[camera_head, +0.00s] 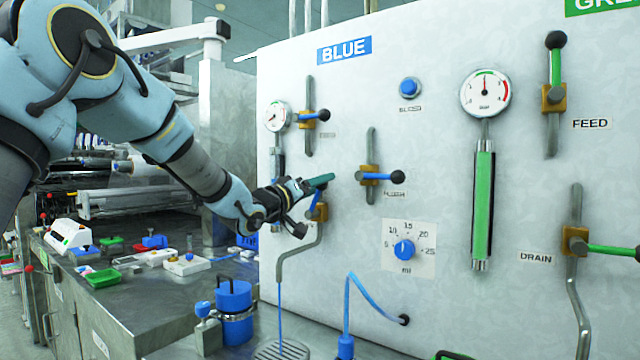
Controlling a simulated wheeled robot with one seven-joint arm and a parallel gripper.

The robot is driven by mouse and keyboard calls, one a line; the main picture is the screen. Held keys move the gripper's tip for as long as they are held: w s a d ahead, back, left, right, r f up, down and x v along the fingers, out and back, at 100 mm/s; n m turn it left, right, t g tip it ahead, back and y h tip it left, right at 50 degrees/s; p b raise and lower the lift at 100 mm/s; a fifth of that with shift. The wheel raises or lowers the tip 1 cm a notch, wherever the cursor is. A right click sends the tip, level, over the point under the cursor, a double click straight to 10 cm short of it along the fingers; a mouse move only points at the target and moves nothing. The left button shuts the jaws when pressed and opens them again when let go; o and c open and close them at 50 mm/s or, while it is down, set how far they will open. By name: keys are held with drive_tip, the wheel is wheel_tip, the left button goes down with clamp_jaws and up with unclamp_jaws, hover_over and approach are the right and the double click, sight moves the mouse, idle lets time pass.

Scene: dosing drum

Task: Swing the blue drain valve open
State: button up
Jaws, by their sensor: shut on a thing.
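The blue drain valve has a brass body (319,213) on a grey pipe at the lower left of the white panel. A short piece of its blue lever (314,201) shows, rising steeply from the body, near the line of the pipe. The lever's end is hidden behind my gripper. My gripper (314,186) reaches in from the left, just above the brass body, and is shut on the lever. A teal finger points right across the panel face.
Blue feed (324,115) and flush (397,177) levers stick out sideways above and to the right. The dosing dial (404,249) is lower right. A drain pipe (281,262) runs down to a grate. A blue jar (234,300) stands on the bench below my arm.

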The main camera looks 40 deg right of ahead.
drive_tip(key=shift+o, duration=1)
drive_tip(key=shift+s+r, duration=0.1)
drive_tip(key=shift+r, duration=0.05)
drive_tip(key=b+v, duration=0.3)
drive_tip(key=v, duration=0.7)
drive_tip(key=shift+a, duration=0.35)
